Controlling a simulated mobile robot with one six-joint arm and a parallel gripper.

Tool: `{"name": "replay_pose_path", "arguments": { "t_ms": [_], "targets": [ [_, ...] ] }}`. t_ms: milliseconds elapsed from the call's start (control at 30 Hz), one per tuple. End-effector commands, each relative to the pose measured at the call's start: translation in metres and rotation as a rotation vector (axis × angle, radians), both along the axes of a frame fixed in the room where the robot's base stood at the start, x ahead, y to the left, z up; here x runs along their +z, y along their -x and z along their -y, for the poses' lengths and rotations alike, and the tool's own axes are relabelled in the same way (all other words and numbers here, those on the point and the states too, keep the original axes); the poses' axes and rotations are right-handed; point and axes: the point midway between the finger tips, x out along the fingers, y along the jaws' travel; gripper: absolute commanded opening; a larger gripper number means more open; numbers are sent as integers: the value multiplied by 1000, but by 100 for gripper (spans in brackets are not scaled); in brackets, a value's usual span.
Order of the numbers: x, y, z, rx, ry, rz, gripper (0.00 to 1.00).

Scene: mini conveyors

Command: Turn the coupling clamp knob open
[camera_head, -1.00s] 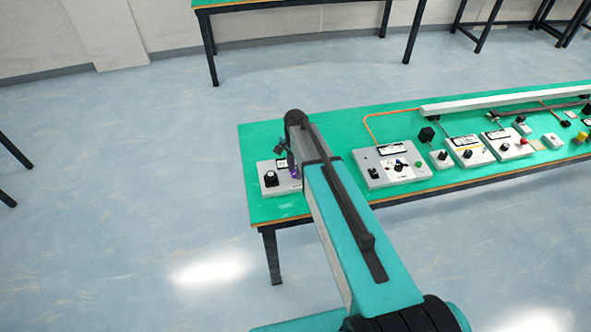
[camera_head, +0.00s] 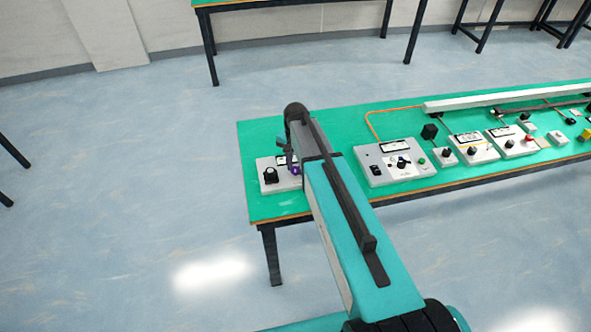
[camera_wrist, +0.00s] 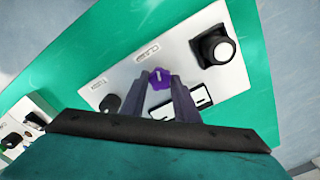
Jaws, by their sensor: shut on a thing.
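The purple knob (camera_wrist: 160,79) sits on a white panel (camera_wrist: 178,45) in the wrist view; I take it for the coupling clamp knob. It has a pale line across its top. My gripper (camera_wrist: 160,84) is shut on it, with a dark finger on each side. In the head view my gripper (camera_head: 291,160) is low over the panel at the table's left end, with a bit of purple (camera_head: 294,169) showing beside it. My arm hides much of that panel there.
A large black knob with a white top (camera_wrist: 216,48) stands on the same panel, right of the fingers. A smaller dark knob (camera_wrist: 110,103) is to the left. Another control box (camera_head: 375,178) and several small units stand farther right on the green table (camera_head: 345,129).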

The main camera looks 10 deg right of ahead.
Motion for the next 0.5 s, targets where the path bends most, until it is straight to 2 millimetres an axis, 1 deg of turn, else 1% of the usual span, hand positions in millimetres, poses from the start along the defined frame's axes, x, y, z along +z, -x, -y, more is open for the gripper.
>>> {"name": "replay_pose_path", "arguments": {
  "t_ms": [33, 500],
  "targets": [
    [-3, 0, 0, 43, 1, 2, 6],
    [-3, 0, 0, 487, 0, 2, 6]
  ]
}}
